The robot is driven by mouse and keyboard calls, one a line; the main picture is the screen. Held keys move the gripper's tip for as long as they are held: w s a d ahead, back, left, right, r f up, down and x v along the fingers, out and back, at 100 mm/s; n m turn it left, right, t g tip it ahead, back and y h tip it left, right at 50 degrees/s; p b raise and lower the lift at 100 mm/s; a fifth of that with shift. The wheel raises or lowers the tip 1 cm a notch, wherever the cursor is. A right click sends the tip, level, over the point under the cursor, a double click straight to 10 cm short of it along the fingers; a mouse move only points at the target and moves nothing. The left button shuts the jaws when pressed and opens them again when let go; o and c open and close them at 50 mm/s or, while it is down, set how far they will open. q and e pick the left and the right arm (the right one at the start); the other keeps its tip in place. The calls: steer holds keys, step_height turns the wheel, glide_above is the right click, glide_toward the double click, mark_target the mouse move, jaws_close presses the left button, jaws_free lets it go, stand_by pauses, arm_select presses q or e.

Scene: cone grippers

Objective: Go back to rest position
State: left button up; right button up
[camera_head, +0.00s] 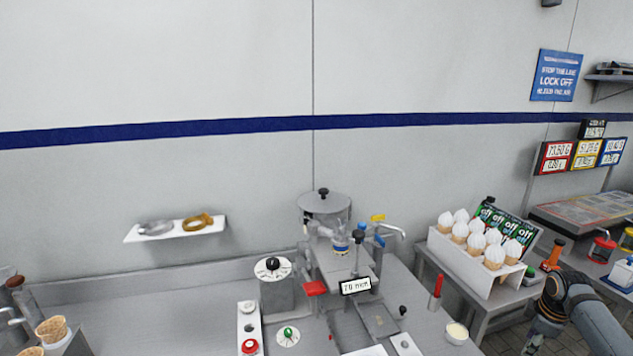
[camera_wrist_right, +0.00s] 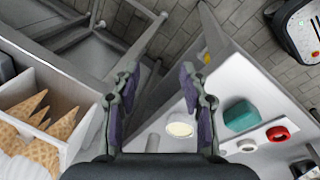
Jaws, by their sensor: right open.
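My right gripper (camera_wrist_right: 158,80) is open in the right wrist view, with its two dark, purple-lined fingers apart and nothing between them. Past the fingers are the grey frame of a table and the tiled floor. In the head view my right arm shows at the lower right, to the right of the white cone box (camera_head: 470,260); its fingers cannot be made out there. My left arm and left gripper are not in view.
The box holds several white-topped cones and also shows in the wrist view (camera_wrist_right: 55,90), close left of the gripper. A bench (camera_head: 190,290) carries a machine (camera_head: 340,260), a red-handled tool (camera_head: 436,292) and empty cones (camera_head: 52,328). A teal block (camera_wrist_right: 241,116) lies right of the gripper.

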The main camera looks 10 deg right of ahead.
steer(key=s+d+f+m+h, duration=0.35)
steer(key=s+d+f, duration=0.35)
steer(key=d+f, duration=0.25)
steer(key=s+d+f+h, duration=0.25)
steer(key=s+d, duration=0.25)
steer(key=s, duration=0.3)
steer(key=s+d+f+h, duration=0.1)
steer(key=s+d+f, duration=0.2)
steer(key=s+d, duration=0.35)
steer(key=s+d+f+h, duration=0.2)
steer(key=s+d, duration=0.1)
steer(key=s, duration=0.6)
steer(key=s+a+f+m+y, duration=0.1)
steer(key=s+a+f+y, duration=0.2)
steer(key=a+f, duration=1)
steer(key=s+a+f+m+y, duration=0.2)
steer(key=s+a+f, duration=0.1)
steer(key=a+f, duration=1.05)
steer(key=s+a+f+y, duration=0.1)
steer(key=a+f+y, duration=0.1)
steer(key=a, duration=1.3)
steer(key=s+a+f+y, duration=0.1)
steer(key=a+f+y, duration=0.1)
steer(key=a, duration=1.3)
steer(key=shift+a+f+m+g, duration=0.25)
steer(key=shift+a+m+g, duration=0.05)
steer(key=shift+m, duration=0.15)
steer(key=shift+s, duration=0.1)
